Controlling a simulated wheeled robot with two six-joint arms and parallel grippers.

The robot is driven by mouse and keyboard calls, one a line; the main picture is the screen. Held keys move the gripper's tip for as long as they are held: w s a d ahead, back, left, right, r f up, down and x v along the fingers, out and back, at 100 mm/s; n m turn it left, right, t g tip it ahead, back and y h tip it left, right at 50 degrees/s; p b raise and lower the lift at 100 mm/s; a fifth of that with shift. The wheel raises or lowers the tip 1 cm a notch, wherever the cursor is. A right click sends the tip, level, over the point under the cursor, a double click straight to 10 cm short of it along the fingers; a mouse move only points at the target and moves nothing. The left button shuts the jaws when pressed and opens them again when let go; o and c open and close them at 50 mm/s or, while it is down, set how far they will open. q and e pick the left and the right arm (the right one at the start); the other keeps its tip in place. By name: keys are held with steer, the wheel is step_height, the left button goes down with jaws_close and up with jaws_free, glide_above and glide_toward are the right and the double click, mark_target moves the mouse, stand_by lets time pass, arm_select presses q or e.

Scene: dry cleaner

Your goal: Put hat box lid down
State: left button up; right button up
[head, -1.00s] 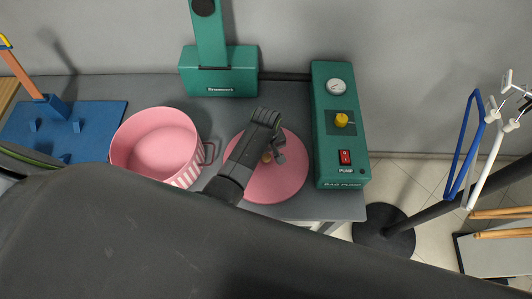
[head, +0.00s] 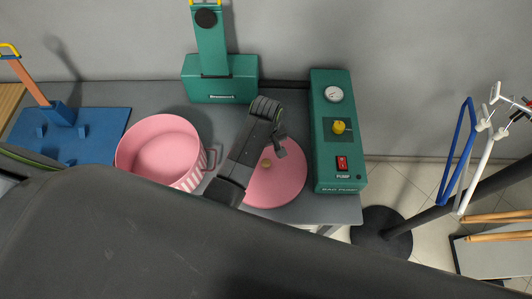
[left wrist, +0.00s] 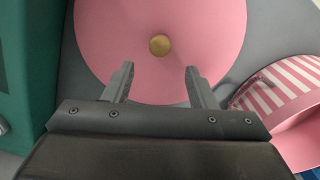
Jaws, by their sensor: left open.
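The pink round hat box lid (head: 283,182) lies flat on the grey table, between the pink hat box and the green pump. Its gold knob (head: 266,163) is in its middle. In the left wrist view the lid (left wrist: 205,60) fills the upper middle, with the knob (left wrist: 160,45) beyond my fingertips. My left gripper (head: 277,146) is over the lid, open, with nothing between its fingers (left wrist: 158,80). The open hat box (head: 160,150), pink with a striped side, stands to the left of the lid. My right gripper is not in view.
The green bag pump (head: 339,130) stands close to the right of the lid. A green press-like machine (head: 220,80) is behind. A blue board (head: 90,125) lies at left. A rack with hangers (head: 470,150) stands right of the table.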

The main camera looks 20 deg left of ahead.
arm_select(q)
steer(key=shift+r, duration=2.1)
